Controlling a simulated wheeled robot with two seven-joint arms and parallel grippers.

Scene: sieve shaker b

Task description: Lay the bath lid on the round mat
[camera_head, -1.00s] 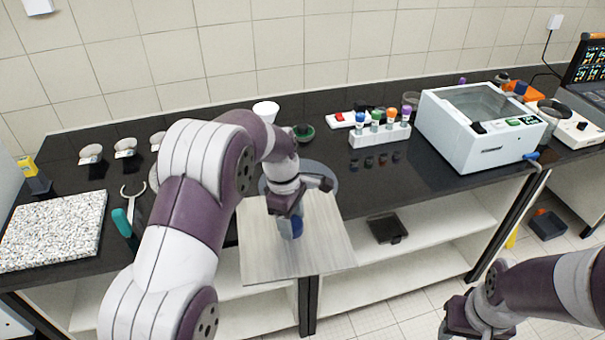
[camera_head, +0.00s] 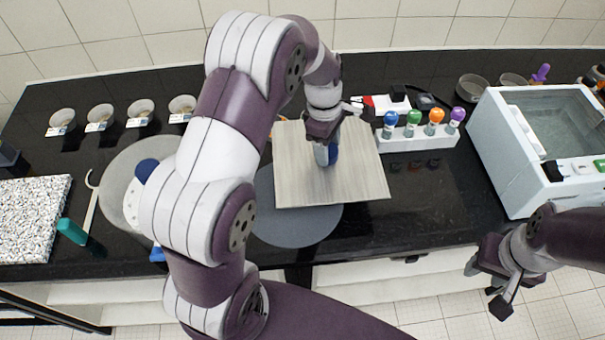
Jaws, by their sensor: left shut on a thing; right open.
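The bath lid (camera_head: 355,175) is a flat, pale grey, streaked rectangular plate with a blue knob. My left gripper (camera_head: 326,145) points down and is shut on the knob, hiding part of it. The round mat (camera_head: 290,228) is a dark grey disc at the front of the black bench. The lid covers the mat's upper right part in this view and reaches past its right side. I cannot tell whether they touch. My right gripper (camera_head: 492,288) is open and empty, in front of the bench at the lower right.
The white bath (camera_head: 515,165) stands at the right with its top uncovered. A white rack (camera_head: 420,140) of colour-capped bottles is behind the lid's right side. Several small dishes (camera_head: 140,112) stand at the back left. A speckled slab (camera_head: 30,215) and a teal-handled tool (camera_head: 72,232) lie at the left.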

